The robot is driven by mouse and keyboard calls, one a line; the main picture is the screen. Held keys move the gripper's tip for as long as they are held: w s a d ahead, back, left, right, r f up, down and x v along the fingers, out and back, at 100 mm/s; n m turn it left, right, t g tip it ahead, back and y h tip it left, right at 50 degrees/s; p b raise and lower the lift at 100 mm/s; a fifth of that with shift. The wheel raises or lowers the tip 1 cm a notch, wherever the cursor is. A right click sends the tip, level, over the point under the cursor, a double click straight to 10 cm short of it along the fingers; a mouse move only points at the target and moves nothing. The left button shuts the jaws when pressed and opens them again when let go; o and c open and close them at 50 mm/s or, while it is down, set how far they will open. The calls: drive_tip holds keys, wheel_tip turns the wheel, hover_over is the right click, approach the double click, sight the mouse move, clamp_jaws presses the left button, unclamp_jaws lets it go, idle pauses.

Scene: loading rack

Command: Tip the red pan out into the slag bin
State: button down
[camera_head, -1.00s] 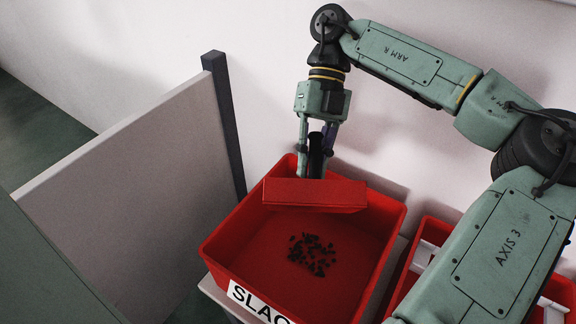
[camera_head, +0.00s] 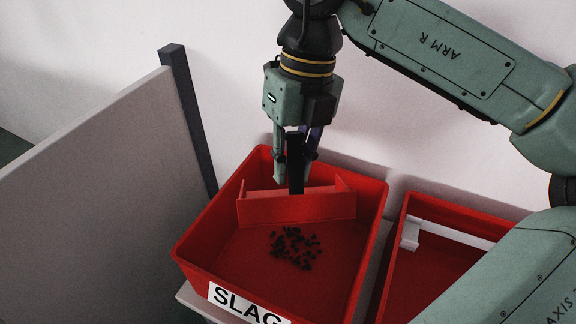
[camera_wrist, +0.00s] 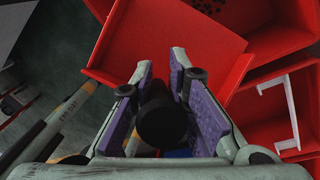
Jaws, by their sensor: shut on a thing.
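The red pan (camera_head: 298,208) is over the inside of the red slag bin (camera_head: 215,292), near its back wall; it is tilted in the head view. My gripper (camera_head: 293,172) is shut on the pan's dark upright handle (camera_head: 296,166). In the wrist view the black handle (camera_wrist: 160,115) sits between the purple finger pads, and the pan's inner face (camera_wrist: 165,42) looks bare. Dark lumps (camera_head: 295,247) lie scattered on the bin floor in front of the pan. Whether the pan touches the bin, I cannot tell.
A second red bin (camera_head: 425,270) with a white bar (camera_head: 450,232) stands close on the right. A grey panel (camera_head: 100,190) with a dark post (camera_head: 188,120) rises on the left. A pale wall is close behind.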

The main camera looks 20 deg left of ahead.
sight(292, 198)
drive_tip(key=s+t+b, duration=0.1)
drive_tip(key=b, duration=0.1)
drive_tip(key=s+d+f+t+y+b, duration=0.1)
drive_tip(key=b, duration=0.1)
drive_tip(key=s+f+t+y+b, duration=0.1)
drive_tip(key=shift+d+b, duration=0.3)
drive_tip(key=shift+b, duration=0.1)
drive_tip(key=shift+s+d+t+y+b, duration=0.3)
drive_tip(key=shift+s+t+b, duration=0.15)
drive_tip(key=shift+t+b, duration=0.4)
drive_tip(key=shift+r, duration=0.1)
drive_tip(key=shift+s, duration=0.1)
